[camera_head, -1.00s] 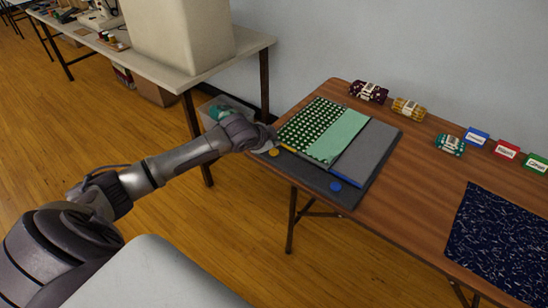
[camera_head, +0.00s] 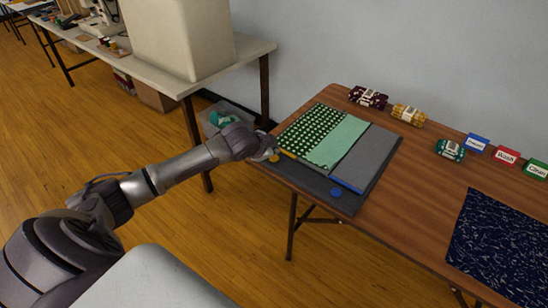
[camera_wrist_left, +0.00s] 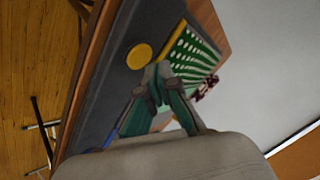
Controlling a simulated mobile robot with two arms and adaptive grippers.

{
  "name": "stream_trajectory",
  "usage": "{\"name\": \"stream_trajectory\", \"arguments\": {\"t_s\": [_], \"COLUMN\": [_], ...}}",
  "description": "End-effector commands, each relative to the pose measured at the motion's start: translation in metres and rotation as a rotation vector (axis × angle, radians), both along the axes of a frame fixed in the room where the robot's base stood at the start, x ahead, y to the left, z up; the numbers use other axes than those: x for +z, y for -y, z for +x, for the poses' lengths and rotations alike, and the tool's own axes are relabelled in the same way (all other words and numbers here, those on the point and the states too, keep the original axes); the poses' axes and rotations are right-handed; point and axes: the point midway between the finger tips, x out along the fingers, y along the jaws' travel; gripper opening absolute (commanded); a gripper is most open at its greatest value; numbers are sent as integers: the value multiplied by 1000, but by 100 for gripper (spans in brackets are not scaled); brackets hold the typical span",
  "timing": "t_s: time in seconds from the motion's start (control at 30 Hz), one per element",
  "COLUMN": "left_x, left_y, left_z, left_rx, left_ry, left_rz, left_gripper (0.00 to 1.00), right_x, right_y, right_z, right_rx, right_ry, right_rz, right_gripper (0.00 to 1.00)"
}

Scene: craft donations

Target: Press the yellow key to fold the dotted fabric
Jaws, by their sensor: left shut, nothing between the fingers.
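The dotted green fabric (camera_head: 305,130) lies on a grey folding board (camera_head: 380,150) at the left end of the wooden table, with a plain light-green part (camera_head: 337,142) beside the dots. It also shows in the left wrist view (camera_wrist_left: 190,52). The yellow key (camera_head: 274,158) is round and sits at the board's front left; it is clear in the left wrist view (camera_wrist_left: 139,56). A blue key (camera_head: 336,192) is at the front right. My left gripper (camera_head: 270,150) is shut and empty, right by the yellow key; contact cannot be told. My right gripper is not in view.
Rolled fabric bundles (camera_head: 408,114) lie along the table's back, near blue, red and green label cards (camera_head: 506,155). A navy patterned cloth (camera_head: 500,238) lies at the right. A bin (camera_head: 225,116) stands between the two tables.

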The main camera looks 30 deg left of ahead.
Motion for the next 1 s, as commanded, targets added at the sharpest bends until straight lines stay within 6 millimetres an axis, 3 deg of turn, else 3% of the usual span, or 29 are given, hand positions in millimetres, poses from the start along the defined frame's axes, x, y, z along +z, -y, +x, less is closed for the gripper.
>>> {"name": "stream_trajectory", "arguments": {"t_s": [1.0], "left_x": [-8], "left_y": [0], "left_z": [0], "left_rx": [0], "left_ry": [0], "left_rz": [0], "left_gripper": [0], "right_x": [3], "right_y": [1], "right_z": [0], "right_rx": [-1], "right_ry": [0], "right_rz": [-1], "right_gripper": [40]}}
